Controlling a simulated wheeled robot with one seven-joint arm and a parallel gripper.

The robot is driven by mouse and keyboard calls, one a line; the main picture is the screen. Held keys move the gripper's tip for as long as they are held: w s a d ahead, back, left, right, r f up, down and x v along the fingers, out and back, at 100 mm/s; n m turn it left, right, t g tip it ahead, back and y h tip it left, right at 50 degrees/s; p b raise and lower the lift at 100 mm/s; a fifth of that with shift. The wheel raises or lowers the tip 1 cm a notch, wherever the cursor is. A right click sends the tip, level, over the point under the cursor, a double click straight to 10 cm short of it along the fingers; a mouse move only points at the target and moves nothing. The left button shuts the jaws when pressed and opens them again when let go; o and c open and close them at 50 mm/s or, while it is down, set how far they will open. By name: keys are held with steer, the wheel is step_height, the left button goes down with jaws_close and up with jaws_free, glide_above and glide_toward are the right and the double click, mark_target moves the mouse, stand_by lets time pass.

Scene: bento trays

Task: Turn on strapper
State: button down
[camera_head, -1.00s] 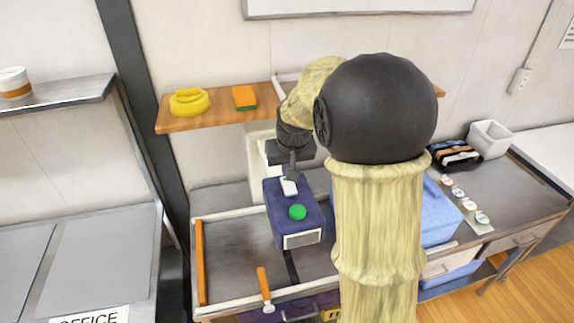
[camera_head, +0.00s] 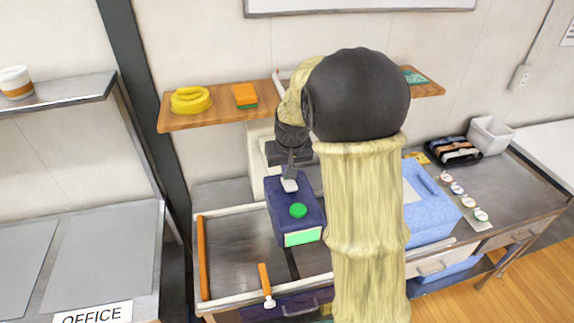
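The strapper (camera_head: 284,214) is a dark blue box standing over the metal bench. It has a round green button (camera_head: 298,211) on top and a small white switch (camera_head: 289,186) toward the back. Its front panel (camera_head: 302,238) glows green. My gripper (camera_head: 290,176) points down at the white switch and appears to touch it or be just above it. Its fingers look close together, but they are small and dark, so I cannot tell if they are shut.
A wooden shelf (camera_head: 222,115) behind carries a yellow tape roll (camera_head: 190,100) and an orange-green sponge (camera_head: 245,96). An orange-handled tool (camera_head: 265,285) lies at the bench's front edge. A blue case (camera_head: 432,212) stands to the right, partly behind my arm.

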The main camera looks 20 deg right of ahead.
steer(key=shift+s+d+r, duration=0.1)
steer(key=shift+s+d, duration=0.1)
steer(key=shift+s, duration=0.15)
steer(key=shift+s+a+r, duration=0.2)
steer(key=shift+s+r, duration=0.05)
steer(key=shift+s, duration=0.45)
steer(key=shift+w, duration=0.15)
